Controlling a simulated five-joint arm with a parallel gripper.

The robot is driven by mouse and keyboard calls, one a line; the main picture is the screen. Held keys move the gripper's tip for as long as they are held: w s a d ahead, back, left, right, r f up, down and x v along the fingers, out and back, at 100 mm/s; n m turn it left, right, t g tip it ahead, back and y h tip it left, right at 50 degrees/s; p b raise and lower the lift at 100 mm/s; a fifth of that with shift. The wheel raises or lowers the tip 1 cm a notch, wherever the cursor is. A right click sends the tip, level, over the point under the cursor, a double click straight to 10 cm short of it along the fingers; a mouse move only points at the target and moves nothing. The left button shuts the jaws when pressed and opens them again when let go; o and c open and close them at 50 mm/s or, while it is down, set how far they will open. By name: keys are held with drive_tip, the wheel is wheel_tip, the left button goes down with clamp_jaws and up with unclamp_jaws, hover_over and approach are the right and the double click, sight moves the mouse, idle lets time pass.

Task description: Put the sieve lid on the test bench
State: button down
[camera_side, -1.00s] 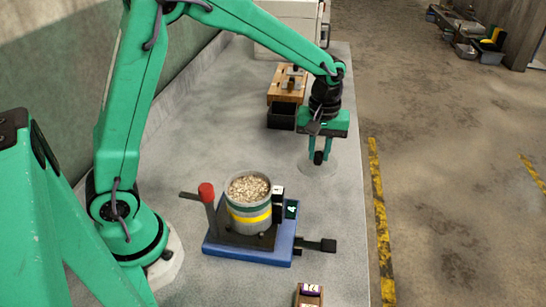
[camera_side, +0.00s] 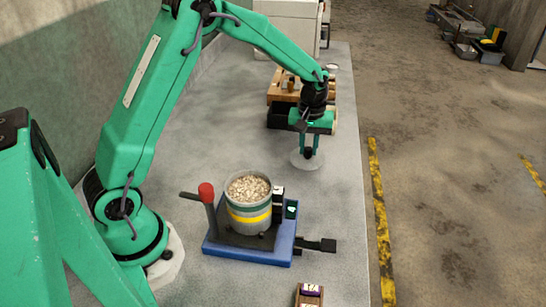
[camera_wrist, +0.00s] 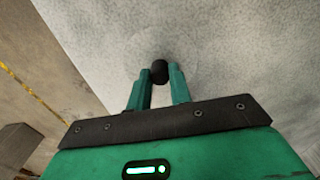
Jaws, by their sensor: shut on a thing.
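The sieve lid (camera_side: 297,161) is a clear, pale disc with a black knob (camera_wrist: 160,69) at its middle. In the side view it is at the bench's right part, behind the sieve pot. My gripper (camera_side: 308,149) points down and is shut on the knob. In the wrist view the knob is between the tips of my gripper (camera_wrist: 160,74), and the disc shows only faintly. The lid looks level and very near the grey test bench (camera_side: 333,225); I cannot tell whether it touches.
An open pot of grain (camera_side: 248,207) with green and yellow bands stands on a blue base (camera_side: 227,249) with a red-knobbed lever (camera_side: 207,193). A wooden rack (camera_side: 275,90) and dark bin are behind the gripper. A small box (camera_side: 309,295) is at the front. Bench around the lid is clear.

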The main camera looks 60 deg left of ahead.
sight(308, 148)
drive_tip(key=shift+f, duration=1.85)
drive_tip(key=shift+f, duration=0.1)
drive_tip(key=c, duration=1.3)
unclamp_jaws()
wheel_tip(308, 148, up, 12)
drive_tip(key=shift+f, duration=0.25)
drive_tip(key=shift+r, duration=0.4)
